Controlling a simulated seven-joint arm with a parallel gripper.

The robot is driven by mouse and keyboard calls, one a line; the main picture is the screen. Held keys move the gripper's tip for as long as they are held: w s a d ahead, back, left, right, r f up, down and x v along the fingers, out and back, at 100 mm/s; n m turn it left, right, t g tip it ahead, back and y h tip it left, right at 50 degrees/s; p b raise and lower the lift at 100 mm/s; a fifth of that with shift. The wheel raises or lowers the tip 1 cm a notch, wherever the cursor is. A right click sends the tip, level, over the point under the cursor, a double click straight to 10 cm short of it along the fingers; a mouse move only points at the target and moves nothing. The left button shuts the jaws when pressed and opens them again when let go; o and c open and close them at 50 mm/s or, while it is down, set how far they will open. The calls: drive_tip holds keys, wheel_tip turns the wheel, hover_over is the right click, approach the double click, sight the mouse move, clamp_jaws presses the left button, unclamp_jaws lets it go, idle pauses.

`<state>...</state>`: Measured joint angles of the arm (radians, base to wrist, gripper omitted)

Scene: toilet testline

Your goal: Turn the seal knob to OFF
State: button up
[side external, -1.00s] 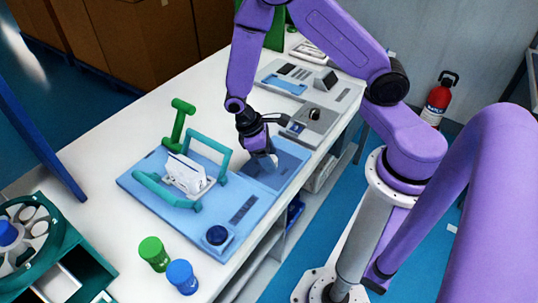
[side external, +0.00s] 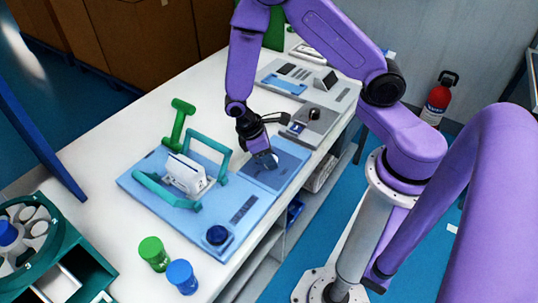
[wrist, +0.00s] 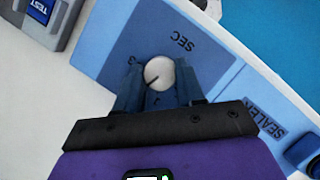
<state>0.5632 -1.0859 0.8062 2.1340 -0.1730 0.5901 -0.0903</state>
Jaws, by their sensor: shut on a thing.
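A round white knob (wrist: 159,73) stands on a dark blue panel (wrist: 205,58), which also shows in the side view (side external: 287,158). A dark pointer line on the knob's top runs toward the lower left of the wrist view. The label "SEC" is printed beyond it, upside down; other marks by the knob are partly covered. My gripper (wrist: 158,88) is shut on the knob, one finger on each side. In the side view my gripper (side external: 267,160) reaches down to the panel and hides most of the knob. I cannot read an OFF mark.
A light blue fixture (side external: 150,172) with teal handles and a white part stands left of the panel. A dark blue round button (side external: 217,236) is at its front. Green (side external: 154,253) and blue (side external: 182,277) containers stand near the edge. A grey device (side external: 318,117) lies behind.

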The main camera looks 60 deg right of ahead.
drive_tip(key=n, duration=0.2)
drive_tip(key=n+t+h, duration=0.1)
drive_tip(key=n, duration=0.1)
drive_tip(key=shift+s+a+n+t, duration=0.1)
drive_tip(key=shift+a+n+t, duration=0.05)
drive_tip(key=shift+n+t, duration=0.15)
drive_tip(key=n+t, duration=0.1)
drive_tip(key=n, duration=0.3)
drive_tip(key=shift+s+n+t, duration=0.1)
drive_tip(key=shift+n+t, duration=0.2)
drive_tip(key=shift+t, duration=0.1)
drive_tip(key=n+t, duration=0.1)
drive_tip(key=n, duration=0.3)
drive_tip(key=shift+s+n+t, duration=0.15)
drive_tip(key=shift+n+t, duration=0.15)
drive_tip(key=shift+t, duration=0.1)
drive_tip(key=shift+n+t+y, duration=0.5)
drive_tip(key=shift+n+t, duration=0.2)
drive_tip(key=shift+n, duration=1.5)
drive_tip(key=o, duration=1)
drive_tip(key=shift+s+r, duration=0.1)
